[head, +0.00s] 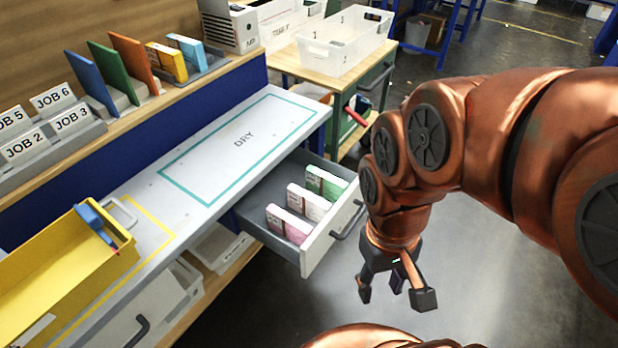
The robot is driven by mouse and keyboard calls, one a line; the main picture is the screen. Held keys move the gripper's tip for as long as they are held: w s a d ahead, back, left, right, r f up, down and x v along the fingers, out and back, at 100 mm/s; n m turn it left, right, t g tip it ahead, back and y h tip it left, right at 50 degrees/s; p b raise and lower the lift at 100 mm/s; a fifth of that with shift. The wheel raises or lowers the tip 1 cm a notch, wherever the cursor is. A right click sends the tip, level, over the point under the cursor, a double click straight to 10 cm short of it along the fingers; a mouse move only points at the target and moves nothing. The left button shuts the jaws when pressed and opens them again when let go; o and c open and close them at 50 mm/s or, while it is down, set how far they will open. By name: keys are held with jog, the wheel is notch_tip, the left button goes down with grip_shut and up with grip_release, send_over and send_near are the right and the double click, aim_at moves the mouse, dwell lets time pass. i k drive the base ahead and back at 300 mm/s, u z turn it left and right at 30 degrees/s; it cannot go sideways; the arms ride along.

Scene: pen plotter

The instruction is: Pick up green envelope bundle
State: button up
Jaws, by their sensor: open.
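The green envelope bundle (326,183) stands in the open drawer (262,224) below the worktop, at the far right end of a row of three bundles. It has a pale, brown-marked band across its front. A white bundle (308,202) stands in the middle and a pink bundle (288,225) at the near left end. My gripper (395,299) is open and empty. It points downward over the floor, to the right of the drawer front and apart from it. The lower parts of the bundles are partly hidden by the drawer front.
The drawer front with its dark handle (350,222) stands out toward my arm. The worktop's DRY area (243,140) is clear. A yellow tray (60,275) with a blue tool (97,222) is at left. A cart with a white bin (345,40) stands behind.

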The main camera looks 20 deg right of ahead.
aim_at(326, 184)
jog(key=u, duration=0.05)
jog(key=k, duration=0.65)
jog(key=u, duration=0.7)
jog(key=i, duration=1.7)
jog(key=z, duration=0.55)
